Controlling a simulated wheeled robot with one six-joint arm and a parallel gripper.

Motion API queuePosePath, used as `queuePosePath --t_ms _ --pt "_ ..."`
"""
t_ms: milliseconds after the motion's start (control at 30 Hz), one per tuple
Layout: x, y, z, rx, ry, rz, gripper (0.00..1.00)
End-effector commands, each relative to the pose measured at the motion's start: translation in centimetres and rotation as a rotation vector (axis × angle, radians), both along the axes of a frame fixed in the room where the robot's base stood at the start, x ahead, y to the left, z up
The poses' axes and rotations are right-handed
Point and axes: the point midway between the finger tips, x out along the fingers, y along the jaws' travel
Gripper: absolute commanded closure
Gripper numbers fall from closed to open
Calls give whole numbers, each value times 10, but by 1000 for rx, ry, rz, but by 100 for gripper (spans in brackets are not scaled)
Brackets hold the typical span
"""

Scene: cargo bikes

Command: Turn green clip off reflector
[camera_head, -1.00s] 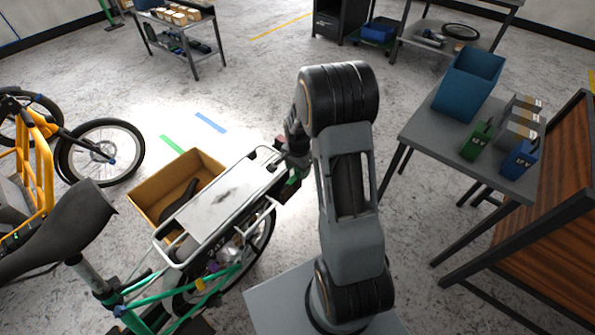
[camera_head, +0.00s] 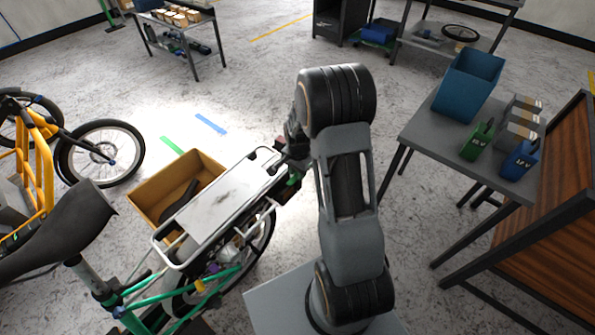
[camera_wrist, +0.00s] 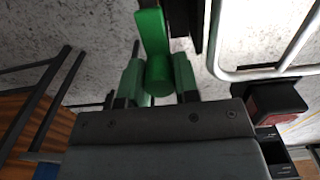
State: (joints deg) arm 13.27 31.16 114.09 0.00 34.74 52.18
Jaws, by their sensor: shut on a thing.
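The green clip (camera_wrist: 154,45) is in the upper middle of the wrist view, with a flat lever and a rounded end. My gripper (camera_wrist: 158,78) is shut on the rounded end, one green-padded finger on each side. In the head view my gripper (camera_head: 292,178) is at the rear end of the bike's rack, largely hidden by my arm. I cannot clearly make out the reflector; a dark block with a red face (camera_wrist: 278,100) shows right of the gripper in the wrist view.
The white-framed rear rack (camera_head: 222,205) of the green bike lies close left of my gripper; its tube (camera_wrist: 222,72) passes near it in the wrist view. A cardboard box (camera_head: 150,200) is beyond the rack. A grey table (camera_head: 425,135) with bins stands right.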

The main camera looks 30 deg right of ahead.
Motion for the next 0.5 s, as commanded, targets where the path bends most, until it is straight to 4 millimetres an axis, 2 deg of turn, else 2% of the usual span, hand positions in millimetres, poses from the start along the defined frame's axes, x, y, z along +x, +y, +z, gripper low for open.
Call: queuePosePath --t_ms 267,500 --pt "0 0 0 0 1 38 95" --pt "0 0 0 -2 5 192 95"
